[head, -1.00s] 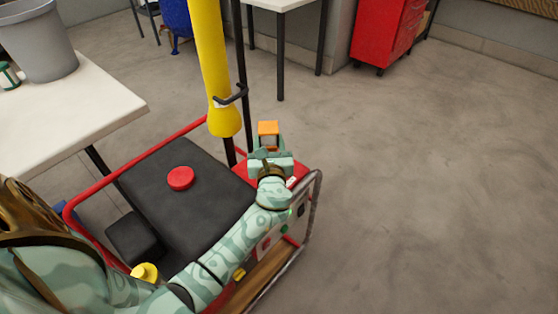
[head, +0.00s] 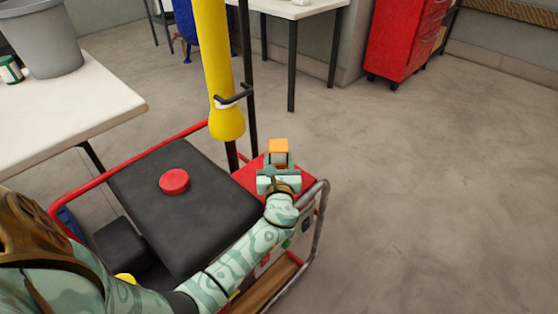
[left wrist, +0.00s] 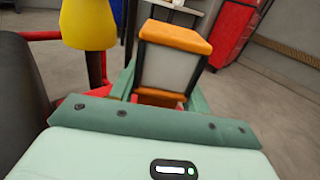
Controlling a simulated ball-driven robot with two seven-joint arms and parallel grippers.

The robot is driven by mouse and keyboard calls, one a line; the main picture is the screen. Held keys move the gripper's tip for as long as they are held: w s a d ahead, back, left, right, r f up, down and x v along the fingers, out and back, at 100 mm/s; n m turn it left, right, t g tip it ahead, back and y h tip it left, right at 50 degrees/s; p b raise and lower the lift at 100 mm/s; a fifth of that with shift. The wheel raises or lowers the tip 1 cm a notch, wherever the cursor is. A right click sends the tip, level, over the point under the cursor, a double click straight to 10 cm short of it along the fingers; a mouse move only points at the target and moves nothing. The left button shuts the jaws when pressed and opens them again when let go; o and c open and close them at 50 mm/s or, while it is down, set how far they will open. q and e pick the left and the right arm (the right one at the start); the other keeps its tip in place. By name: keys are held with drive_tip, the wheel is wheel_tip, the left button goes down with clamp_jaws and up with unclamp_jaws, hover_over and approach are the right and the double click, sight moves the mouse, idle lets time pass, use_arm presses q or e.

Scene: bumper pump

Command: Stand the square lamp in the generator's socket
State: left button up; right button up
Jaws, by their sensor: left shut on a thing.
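The square lamp (head: 278,148) has an orange cap and sits between the fingers of my left gripper (head: 277,163). In the left wrist view the lamp (left wrist: 170,65) shows a pale grey body, dark corner posts and an orange base, and stands about upright with a slight lean in the picture. My left gripper is shut on it, above the red top (head: 245,177) at the right end of the generator (head: 185,205). The socket is not visible; my gripper and the lamp may hide it. I cannot tell whether the lamp's base touches the red top. My right gripper is not in view.
A yellow tube (head: 213,70) hangs beside a dark post, just left of the lamp. A red button (head: 174,181) sits on the generator's black top. A white table (head: 65,115) with a grey bucket (head: 45,35) stands at left. The floor at right is clear.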

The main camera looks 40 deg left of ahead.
use_arm(q)
drive_tip(key=o, duration=1.2)
drive_tip(key=shift+r, duration=0.2)
drive_tip(key=p+v, duration=0.3)
drive_tip(key=v, duration=0.9)
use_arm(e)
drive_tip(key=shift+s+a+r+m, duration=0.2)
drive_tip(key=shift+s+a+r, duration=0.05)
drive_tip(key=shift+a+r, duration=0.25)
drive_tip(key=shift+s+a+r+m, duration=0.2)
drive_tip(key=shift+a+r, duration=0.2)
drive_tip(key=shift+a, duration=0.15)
use_arm(q)
drive_tip(key=shift+f, duration=0.1)
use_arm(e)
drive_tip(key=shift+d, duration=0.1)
